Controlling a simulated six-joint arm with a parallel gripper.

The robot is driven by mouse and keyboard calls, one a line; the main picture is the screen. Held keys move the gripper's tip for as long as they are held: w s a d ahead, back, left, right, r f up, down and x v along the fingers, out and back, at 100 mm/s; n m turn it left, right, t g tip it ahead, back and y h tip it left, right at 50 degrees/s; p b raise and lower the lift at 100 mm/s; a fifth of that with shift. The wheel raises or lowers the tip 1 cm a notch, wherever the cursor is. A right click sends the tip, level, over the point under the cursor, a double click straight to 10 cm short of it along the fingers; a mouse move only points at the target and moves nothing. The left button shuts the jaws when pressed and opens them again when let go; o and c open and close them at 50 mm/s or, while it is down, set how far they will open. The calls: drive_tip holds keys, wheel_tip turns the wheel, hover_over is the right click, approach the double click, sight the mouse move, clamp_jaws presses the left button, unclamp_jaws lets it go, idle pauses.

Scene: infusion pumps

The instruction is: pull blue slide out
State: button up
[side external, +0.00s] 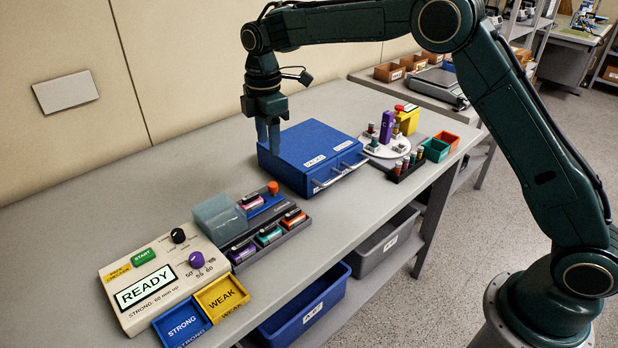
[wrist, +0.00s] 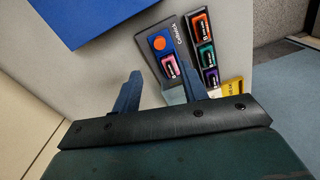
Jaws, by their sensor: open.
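The blue slide (side external: 262,205) lies in a dark grey holder (side external: 282,233) at the middle of the bench. My gripper (side external: 268,146) is open and empty, pointing down, at the left edge of the blue drawer box (side external: 318,145). In the wrist view my gripper (wrist: 157,72) has its two fingers spread apart. It is apart from the slide.
A clear bluish cover (side external: 218,217) stands left of the slide. A pump panel reading READY (side external: 150,285) and blue and yellow trays are further left. A white turntable (side external: 385,148) with bottles stands right of the drawer box.

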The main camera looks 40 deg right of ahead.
drive_tip(key=shift+r, duration=1.15)
drive_tip(key=s+d+r+m+t, duration=0.1)
drive_tip(key=s+d+r+m, duration=0.4)
drive_tip(key=s, duration=0.4)
drive_tip(key=s+d+r+m+t, duration=0.2)
drive_tip(key=s+d+r+m, duration=0.1)
drive_tip(key=s+r, duration=0.55)
drive_tip(key=s+d+f+m+t, duration=0.1)
drive_tip(key=s+f+m, duration=0.2)
drive_tip(key=s, duration=0.7)
drive_tip(key=s+d+f+m+t, duration=0.1)
drive_tip(key=s+d+f+m, duration=0.1)
drive_tip(key=s, duration=0.8)
drive_tip(key=f+m, duration=0.1)
drive_tip(key=m, duration=0.1)
drive_tip(key=shift+s+f+m+t, duration=0.15)
drive_tip(key=shift+s+m+t, duration=0.15)
drive_tip(key=shift+m, duration=0.1)
